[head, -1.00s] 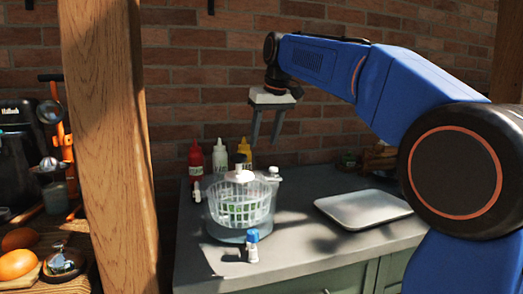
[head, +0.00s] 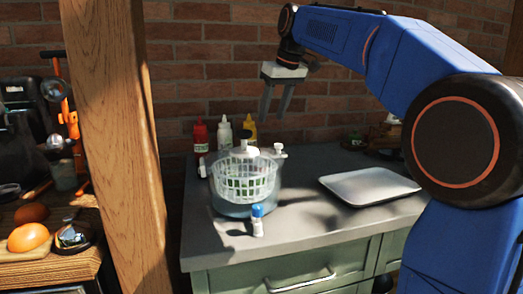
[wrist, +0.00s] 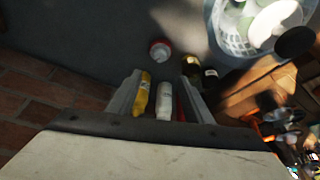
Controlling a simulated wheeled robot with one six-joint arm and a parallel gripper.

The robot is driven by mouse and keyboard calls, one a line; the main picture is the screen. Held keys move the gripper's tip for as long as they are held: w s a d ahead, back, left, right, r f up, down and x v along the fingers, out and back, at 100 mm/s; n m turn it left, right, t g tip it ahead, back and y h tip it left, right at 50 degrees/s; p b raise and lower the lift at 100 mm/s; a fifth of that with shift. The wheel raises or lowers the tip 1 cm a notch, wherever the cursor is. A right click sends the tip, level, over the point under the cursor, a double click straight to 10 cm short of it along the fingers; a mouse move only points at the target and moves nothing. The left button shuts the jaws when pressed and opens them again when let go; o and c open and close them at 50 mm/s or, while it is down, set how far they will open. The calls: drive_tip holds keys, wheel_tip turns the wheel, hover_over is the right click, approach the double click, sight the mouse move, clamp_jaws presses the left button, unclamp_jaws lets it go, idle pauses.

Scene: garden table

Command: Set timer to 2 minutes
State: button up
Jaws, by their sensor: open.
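A small round object with a shiny dial-like top (head: 74,236), possibly the timer, sits on the wooden table at the lower left of the head view. Its markings are too small to read. My gripper (head: 272,116) is open and empty, hanging fingers-down above the back of the grey counter, far to the right of that object. In the wrist view my gripper's fingers (wrist: 161,76) stand apart, with a yellow bottle (wrist: 142,92) and a white bottle (wrist: 164,100) seen between them, apparently below. The round object cannot be made out in the wrist view.
A wooden post (head: 112,150) stands between the wooden table and the grey counter (head: 300,240). The counter holds a clear basket bowl (head: 243,180), a blue-capped shaker (head: 257,220), sauce bottles (head: 200,137) and a tray (head: 370,187). Eggs or onions (head: 28,237) lie near the round object.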

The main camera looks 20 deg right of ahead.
drive_tip(key=x, duration=1.6)
drive_tip(key=shift+w+f, duration=0.15)
drive_tip(key=shift+c, duration=0.3)
drive_tip(key=c, duration=1)
